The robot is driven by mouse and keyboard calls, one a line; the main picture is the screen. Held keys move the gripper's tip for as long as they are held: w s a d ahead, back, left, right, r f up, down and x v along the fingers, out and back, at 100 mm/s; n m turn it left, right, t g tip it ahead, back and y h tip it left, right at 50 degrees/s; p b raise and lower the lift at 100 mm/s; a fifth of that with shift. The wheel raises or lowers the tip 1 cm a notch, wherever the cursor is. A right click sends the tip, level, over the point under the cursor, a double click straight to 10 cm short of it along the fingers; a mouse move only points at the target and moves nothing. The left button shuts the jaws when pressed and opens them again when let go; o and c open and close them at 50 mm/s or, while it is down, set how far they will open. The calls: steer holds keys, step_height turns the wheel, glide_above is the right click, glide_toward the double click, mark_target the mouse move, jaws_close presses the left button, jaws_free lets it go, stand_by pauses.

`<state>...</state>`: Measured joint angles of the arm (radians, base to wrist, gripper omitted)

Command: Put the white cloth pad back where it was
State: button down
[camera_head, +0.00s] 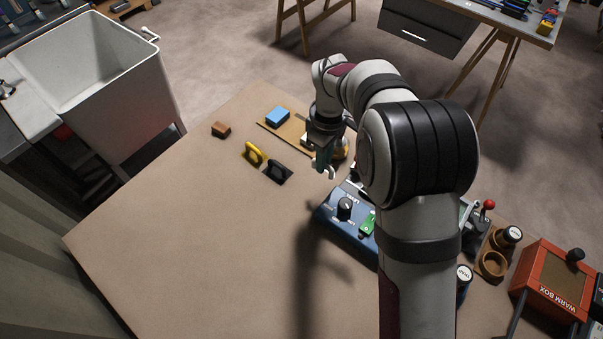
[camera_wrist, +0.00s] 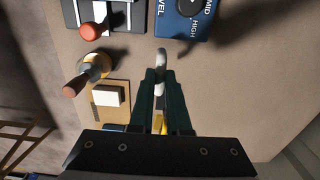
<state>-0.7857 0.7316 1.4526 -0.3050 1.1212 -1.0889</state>
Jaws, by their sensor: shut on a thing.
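The wrist view shows a white block (camera_wrist: 108,96) on this board, apart from the fingers.
A yellow-handled tool (camera_head: 254,152), a black-handled tool (camera_head: 278,172) and a brown block (camera_head: 221,129) lie left of the gripper. A brown-handled item (camera_wrist: 92,70) stands beside the board. An orange warm box (camera_head: 550,283) is at right. The front left table (camera_head: 190,240) is clear.

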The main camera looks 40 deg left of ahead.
steer(key=a+f, duration=0.1)
steer(key=s+a+f, duration=0.1)
steer(key=a, duration=0.1)
steer(key=s+a+f, duration=0.1)
steer(key=a, duration=0.1)
steer(key=shift+a+f, duration=0.1)
steer(key=shift+f, duration=0.15)
steer(key=shift+a+f, duration=0.1)
steer(key=shift+f, duration=1.9)
steer(key=shift+f, duration=0.15)
steer(key=c, duration=0.9)
jaws_free()
